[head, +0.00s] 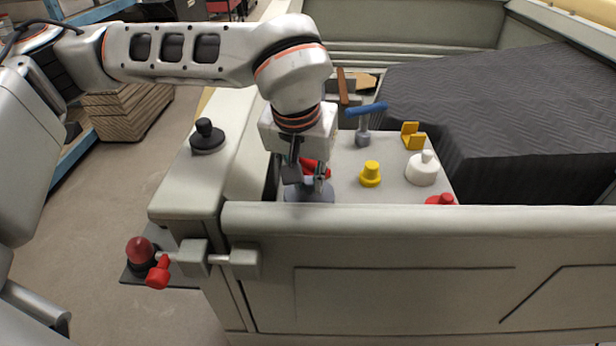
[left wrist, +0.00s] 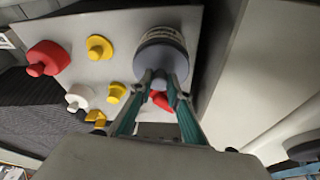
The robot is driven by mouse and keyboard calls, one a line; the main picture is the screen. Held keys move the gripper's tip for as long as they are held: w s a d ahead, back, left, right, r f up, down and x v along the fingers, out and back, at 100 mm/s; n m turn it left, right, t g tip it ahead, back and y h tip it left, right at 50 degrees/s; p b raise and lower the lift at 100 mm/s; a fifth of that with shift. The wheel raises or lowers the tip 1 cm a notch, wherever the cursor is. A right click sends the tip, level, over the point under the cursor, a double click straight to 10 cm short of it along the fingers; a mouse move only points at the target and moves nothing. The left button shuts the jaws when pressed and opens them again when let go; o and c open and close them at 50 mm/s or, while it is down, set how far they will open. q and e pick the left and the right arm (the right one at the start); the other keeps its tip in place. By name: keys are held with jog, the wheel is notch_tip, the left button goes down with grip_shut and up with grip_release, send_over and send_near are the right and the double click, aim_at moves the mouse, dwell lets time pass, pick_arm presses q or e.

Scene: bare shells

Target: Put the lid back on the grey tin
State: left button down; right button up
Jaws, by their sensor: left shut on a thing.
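My left gripper (head: 308,183) points down over the pale panel inside the truck-bed wall. It is shut on the knob of a round grey lid (head: 309,196), and both fingers also show in the left wrist view (left wrist: 159,80). In that view the grey lid (left wrist: 160,37) is a round disc with a lighter rim. I cannot tell a separate grey tin under it, or whether the lid is seated or apart from it. The near wall hides the lower part in the head view. My right gripper is not in view.
On the panel stand a red piece (head: 315,167) close behind the gripper, a yellow knob (head: 370,174), a white lidded pot (head: 421,171), a blue T-handle (head: 366,109), a yellow bracket (head: 412,137) and a red piece (head: 440,200). A black knobbed piece (head: 207,137) sits on the left ledge.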

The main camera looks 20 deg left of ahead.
pick_arm(q)
jog(key=shift+f, duration=0.15)
dwell(0.6)
jog(key=c, duration=1.4)
grip_release()
jog(key=shift+o, duration=0.2)
jog(key=shift+r+p, duration=0.8)
jog(key=shift+r, duration=0.55)
jog(key=shift+r+p, duration=1.5)
jog(key=shift+r, duration=0.7)
